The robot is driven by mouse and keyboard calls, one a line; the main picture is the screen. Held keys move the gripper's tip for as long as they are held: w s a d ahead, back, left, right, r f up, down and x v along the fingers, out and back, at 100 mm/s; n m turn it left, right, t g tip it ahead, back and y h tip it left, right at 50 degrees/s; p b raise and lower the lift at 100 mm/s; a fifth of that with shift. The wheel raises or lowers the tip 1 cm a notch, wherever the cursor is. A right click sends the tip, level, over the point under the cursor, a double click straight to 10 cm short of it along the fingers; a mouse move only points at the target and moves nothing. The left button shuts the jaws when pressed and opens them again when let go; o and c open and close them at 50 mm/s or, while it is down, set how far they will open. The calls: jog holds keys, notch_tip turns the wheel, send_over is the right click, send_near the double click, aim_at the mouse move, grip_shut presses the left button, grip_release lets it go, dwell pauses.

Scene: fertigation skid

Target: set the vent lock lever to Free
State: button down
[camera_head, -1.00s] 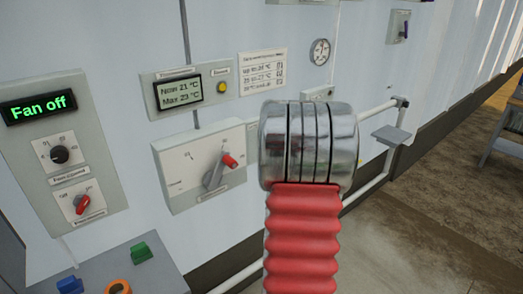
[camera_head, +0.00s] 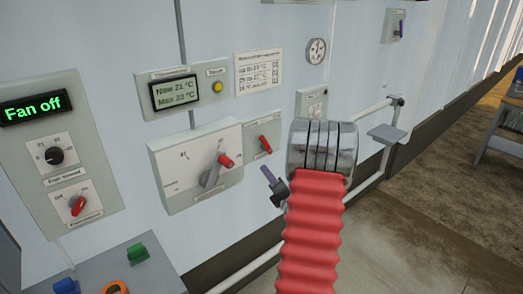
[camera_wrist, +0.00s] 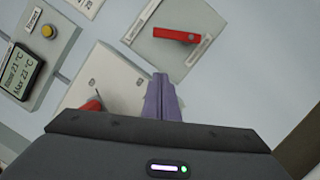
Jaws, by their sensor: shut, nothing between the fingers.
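A small grey plate with a red lever (camera_head: 265,144) is on the wall, right of the larger dial plate; I take it to be the vent lock lever. In the wrist view the red lever (camera_wrist: 177,35) lies nearly level across its plate, between two small labels too blurred to read surely. My gripper (camera_head: 267,172) shows its purple fingers below this plate in the head view. In the wrist view the fingers (camera_wrist: 162,90) are together and empty, pointing at the wall between the two plates, apart from the red lever.
The larger white plate (camera_head: 174,189) carries a grey lever with a red tip (camera_head: 225,160). A display box (camera_head: 175,92) with a yellow button is above it. A fan panel (camera_head: 60,150) is at the left. A pipe rail (camera_head: 366,113) runs behind my arm. Open floor lies at the right.

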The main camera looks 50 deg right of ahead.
aim_at(264, 144)
jog(key=shift+w+r, duration=0.1)
dwell(0.3)
jog(key=w+d+r, duration=0.3)
jog(key=w+d, duration=0.4)
jog(key=w, duration=0.1)
jog(key=shift+d, duration=0.25)
jog(key=shift+a+r, duration=0.1)
dwell(0.4)
jog(key=shift+w, duration=0.2)
